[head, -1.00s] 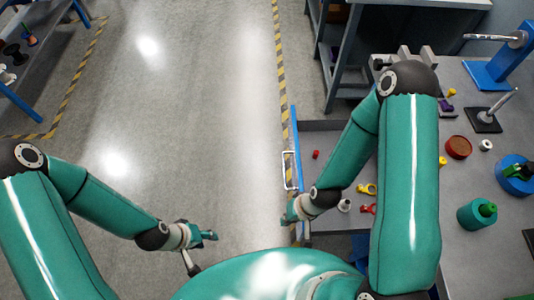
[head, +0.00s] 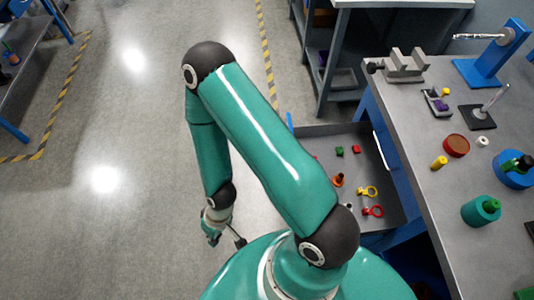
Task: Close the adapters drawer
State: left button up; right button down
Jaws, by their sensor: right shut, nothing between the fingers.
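The drawer (head: 375,168) stands pulled out from the left side of the grey workbench (head: 408,125). Its grey tray holds small red, green, orange and yellow parts. My right upper arm crosses over it and hides most of its blue front; only a top corner of that front (head: 290,122) shows. My right gripper (head: 212,238) is shut and empty. It hangs low over the floor, left of the drawer and apart from it, on the outer side of its front. My left gripper is out of view.
The bench top carries a blue stand (head: 485,70), a grey block fixture (head: 405,66), a red round part (head: 456,146) and a green cylinder (head: 481,210). A shelf unit (head: 330,60) stands behind the drawer. The floor to the left is open.

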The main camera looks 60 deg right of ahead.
aim_at(365, 169)
jog(key=u, duration=0.8)
jog(key=i, duration=0.9)
jog(key=z, duration=3.65)
jog(key=i, duration=0.45)
jog(key=u, duration=0.15)
